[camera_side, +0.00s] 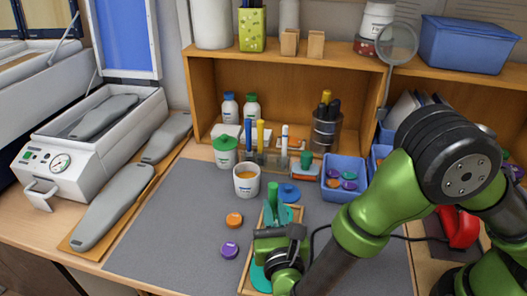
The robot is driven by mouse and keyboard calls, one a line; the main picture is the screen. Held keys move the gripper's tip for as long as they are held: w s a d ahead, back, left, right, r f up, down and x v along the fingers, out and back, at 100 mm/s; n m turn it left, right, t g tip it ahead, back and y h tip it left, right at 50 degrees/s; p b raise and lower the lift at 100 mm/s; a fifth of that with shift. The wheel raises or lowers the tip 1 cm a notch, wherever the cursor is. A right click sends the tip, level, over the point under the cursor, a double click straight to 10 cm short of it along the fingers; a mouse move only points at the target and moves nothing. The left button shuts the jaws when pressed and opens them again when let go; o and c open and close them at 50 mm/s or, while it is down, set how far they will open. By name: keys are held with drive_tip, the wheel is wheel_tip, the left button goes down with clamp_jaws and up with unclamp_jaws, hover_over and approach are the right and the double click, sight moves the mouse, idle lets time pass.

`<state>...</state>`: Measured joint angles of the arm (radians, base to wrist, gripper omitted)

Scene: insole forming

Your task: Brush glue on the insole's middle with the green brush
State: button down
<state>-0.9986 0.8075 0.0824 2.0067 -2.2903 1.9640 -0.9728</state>
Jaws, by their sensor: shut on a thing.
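My gripper (277,217) is at the lower centre of the side view, above a shallow wooden tray. The brush's bristle end is hidden by the gripper. A teal insole (259,277) lies in the wooden tray (246,283). My wrist and gripper cover much of the insole, including its middle, so I cannot tell whether the brush touches it. A white cup (246,188) with amber contents, apparently glue, stands open behind and left of the gripper.
An orange disc (234,220) and a purple disc (229,250) lie left of the tray on the grey mat (170,225). A green-lidded jar (225,153), a rack of upright tools (262,158) and a blue bin (344,172) stand behind. The mat's left side is clear.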

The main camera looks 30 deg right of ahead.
drive_tip(key=shift+s+a+f, duration=0.1)
drive_tip(key=shift+d+v, duration=0.4)
drive_tip(key=shift+v, duration=2)
drive_tip(key=shift+w+d, duration=1.4)
drive_tip(key=shift+d, duration=0.25)
wheel_tip(320, 180, up, 8)
